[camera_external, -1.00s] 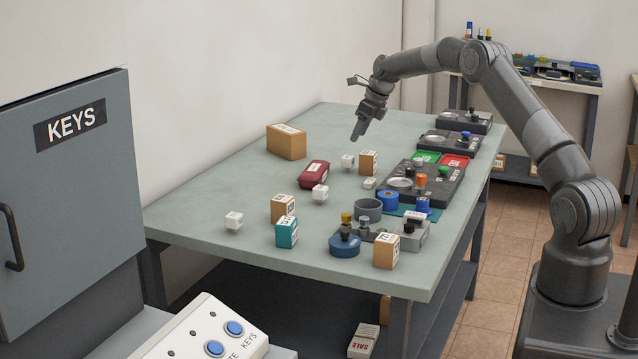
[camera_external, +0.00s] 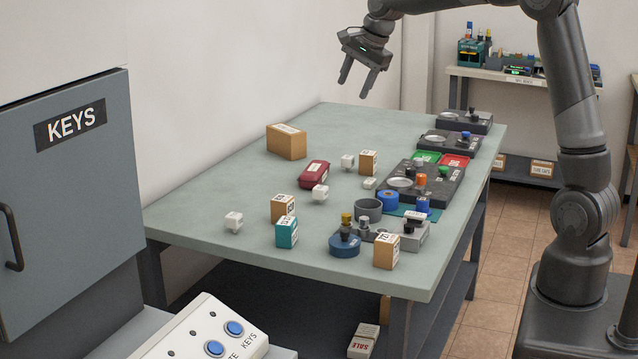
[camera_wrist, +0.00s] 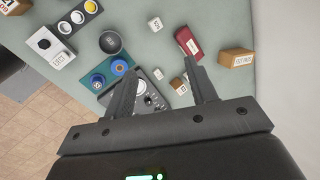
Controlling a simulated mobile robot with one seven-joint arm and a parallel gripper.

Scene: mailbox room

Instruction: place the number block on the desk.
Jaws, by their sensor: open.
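I cannot tell which of these is the number block, as the print is too small. My gripper (camera_external: 356,86) is open and empty, high above the far part of the desk, touching nothing.
A large tan box (camera_external: 286,142) stands at the desk's back left. Black stamp trays (camera_external: 430,185), a grey cup (camera_external: 368,210) and a round blue pad (camera_external: 345,246) crowd the right side. The left part is mostly clear. A KEYS cabinet (camera_external: 65,200) stands at left.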

